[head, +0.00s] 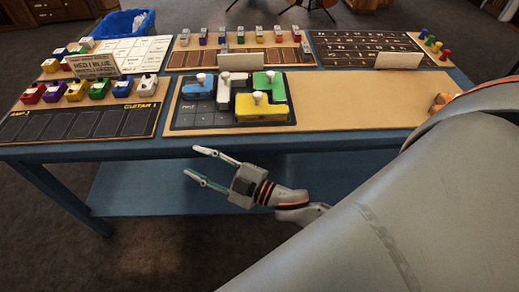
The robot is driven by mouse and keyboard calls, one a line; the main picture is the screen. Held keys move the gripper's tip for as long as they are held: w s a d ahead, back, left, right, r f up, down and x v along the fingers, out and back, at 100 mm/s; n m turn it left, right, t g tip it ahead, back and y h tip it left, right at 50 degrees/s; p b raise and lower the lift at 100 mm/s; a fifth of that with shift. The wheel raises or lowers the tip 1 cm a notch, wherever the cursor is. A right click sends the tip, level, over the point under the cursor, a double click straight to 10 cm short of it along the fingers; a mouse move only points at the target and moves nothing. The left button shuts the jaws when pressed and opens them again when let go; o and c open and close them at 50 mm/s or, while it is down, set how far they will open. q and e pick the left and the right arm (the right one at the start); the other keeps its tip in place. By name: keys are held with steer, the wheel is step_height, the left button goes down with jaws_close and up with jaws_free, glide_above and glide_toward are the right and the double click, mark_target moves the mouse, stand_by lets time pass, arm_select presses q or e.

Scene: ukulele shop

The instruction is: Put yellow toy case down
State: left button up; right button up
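The yellow toy case (275,113), with a pale knob on top, lies on the dark square board (185,120) at the middle of the table. It sits at the board's front right, close to a green case (278,88), a white case (223,92) and a blue case (196,89). My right gripper (191,161) is open, with nothing between its fingers. It appears in front of the table's front edge, below and left of the yellow case in the picture, and apart from it. My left gripper is not in view.
Bare tan board (355,100) lies right of the cases. My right arm covers the table's right end. Small coloured pedals (75,91) stand at the left; more stand along the back. A blue bin (124,24) is behind.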

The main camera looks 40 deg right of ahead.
steer(key=s+d+f+m+g+h, duration=0.2)
steer(key=s+f, duration=0.5)
steer(key=f, duration=0.4)
steer(key=s+d+f+m+g+h, duration=0.3)
steer(key=s+d+f+m+h, duration=0.2)
steer(key=f, duration=0.6)
steer(key=s+m, duration=0.2)
steer(key=s, duration=0.1)
steer(key=shift+s+d+f, duration=0.25)
steer(key=shift+s+d, duration=0.05)
steer(key=shift+d, duration=0.05)
